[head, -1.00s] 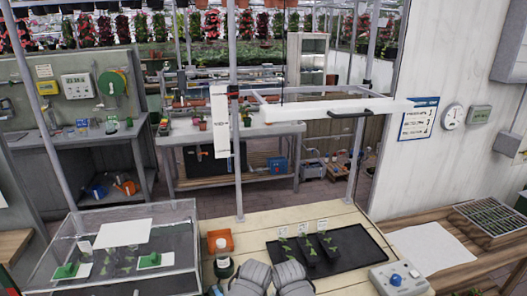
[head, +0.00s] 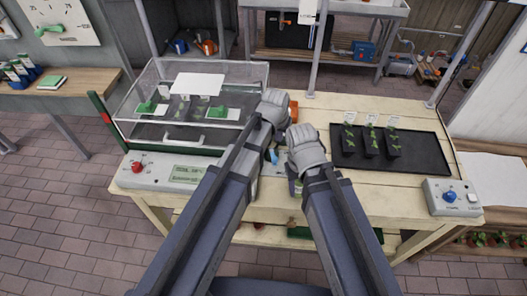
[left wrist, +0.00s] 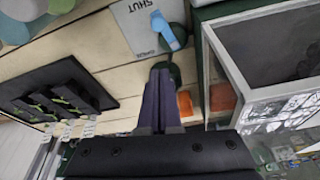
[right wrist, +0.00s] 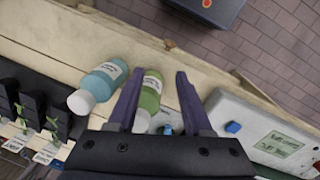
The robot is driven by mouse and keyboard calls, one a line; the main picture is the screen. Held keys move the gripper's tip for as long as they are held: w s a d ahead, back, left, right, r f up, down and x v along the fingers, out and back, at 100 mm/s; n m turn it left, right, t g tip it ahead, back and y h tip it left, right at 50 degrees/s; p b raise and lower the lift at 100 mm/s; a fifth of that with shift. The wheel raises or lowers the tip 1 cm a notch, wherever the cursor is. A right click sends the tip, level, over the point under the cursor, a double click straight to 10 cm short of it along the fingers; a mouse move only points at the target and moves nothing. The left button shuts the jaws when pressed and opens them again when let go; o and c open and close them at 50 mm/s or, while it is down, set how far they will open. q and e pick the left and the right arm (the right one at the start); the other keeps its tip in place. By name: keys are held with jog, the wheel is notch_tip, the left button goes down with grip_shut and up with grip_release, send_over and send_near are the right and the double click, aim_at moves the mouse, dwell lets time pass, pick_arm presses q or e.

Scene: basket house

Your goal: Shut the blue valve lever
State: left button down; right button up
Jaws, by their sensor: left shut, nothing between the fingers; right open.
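The blue valve lever (left wrist: 166,32) sits on a dark green round base on a pale plate (left wrist: 135,28) marked SHUT, in the left wrist view. In the head view the lever (head: 272,156) shows as a small blue piece between my arms, and its angle is unclear there. My left gripper (head: 275,108) is shut and empty; in the left wrist view its fingertips (left wrist: 161,70) point toward the lever, apart from it. My right gripper (head: 304,148) is open; its fingers (right wrist: 158,75) spread over a green bottle (right wrist: 150,92), not gripping it.
A clear-lidded box (head: 150,100) and a panel with a red knob (head: 137,167) stand left. A black seedling tray (head: 425,160) and a blue-knob box (head: 452,197) are right.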

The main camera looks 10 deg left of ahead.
aim_at(273, 155)
pick_arm(q)
jog(key=shift+w+a+f, duration=0.1)
jog(key=shift+w+a, duration=0.05)
jog(key=b+x, duration=1)
jog(key=shift+f, duration=0.1)
jog(key=s, duration=0.1)
jog(key=s+r+p, duration=0.1)
jog(key=s, duration=0.2)
jog(key=shift+a+r, duration=0.15)
jog(key=shift+a, duration=0.15)
